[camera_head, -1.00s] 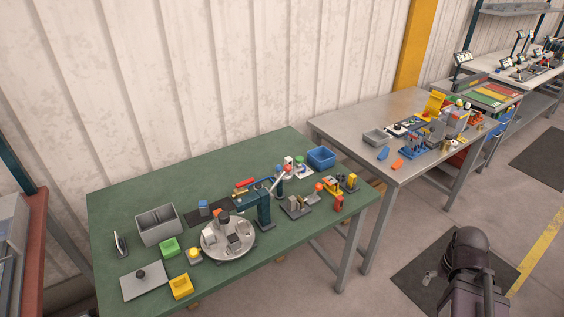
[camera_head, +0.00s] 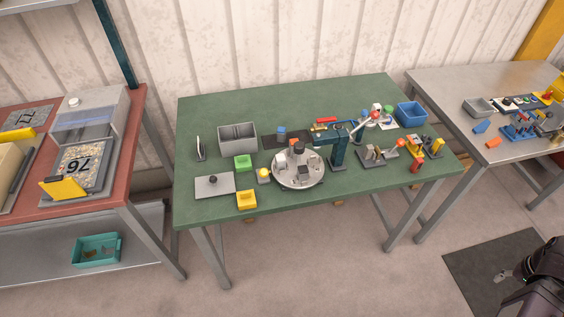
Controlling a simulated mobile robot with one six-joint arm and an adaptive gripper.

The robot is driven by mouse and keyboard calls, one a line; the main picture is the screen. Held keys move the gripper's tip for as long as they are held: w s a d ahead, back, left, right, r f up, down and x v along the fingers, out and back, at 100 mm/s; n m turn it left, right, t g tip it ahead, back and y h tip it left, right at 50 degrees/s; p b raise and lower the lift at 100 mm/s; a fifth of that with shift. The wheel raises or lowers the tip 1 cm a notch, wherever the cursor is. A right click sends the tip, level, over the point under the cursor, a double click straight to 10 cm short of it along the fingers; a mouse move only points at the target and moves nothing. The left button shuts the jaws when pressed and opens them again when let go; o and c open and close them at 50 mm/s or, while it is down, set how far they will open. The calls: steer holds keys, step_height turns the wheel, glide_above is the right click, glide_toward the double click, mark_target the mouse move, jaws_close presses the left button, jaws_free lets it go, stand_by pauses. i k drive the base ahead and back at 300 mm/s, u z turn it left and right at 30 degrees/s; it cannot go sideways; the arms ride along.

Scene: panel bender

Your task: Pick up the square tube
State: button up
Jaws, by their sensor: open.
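I cannot pick out the square tube for certain; the parts are small at this distance. Small grey and dark parts (camera_head: 304,168) sit on a round grey plate (camera_head: 284,180) on the green table (camera_head: 330,92). My gripper (camera_head: 502,275) shows small at the lower right, over the dark floor mat and well away from the table. It is open, with nothing seen between its fingers. Part of my dark arm hides the mat beside it.
The green table also holds a grey divided bin (camera_head: 237,138), a teal lever press (camera_head: 339,150), a blue bin (camera_head: 411,115), and small green (camera_head: 243,163) and yellow (camera_head: 246,200) bins. A red-topped bench (camera_head: 115,150) stands left, a metal table (camera_head: 440,85) right. Floor in front is clear.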

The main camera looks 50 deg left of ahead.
mark_target(280, 166)
steer(key=i, duration=0.1)
steer(key=z, duration=1)
steer(key=k, duration=0.1)
steer(key=u, duration=3.05)
steer(key=i, duration=0.6)
steer(key=u, duration=0.05)
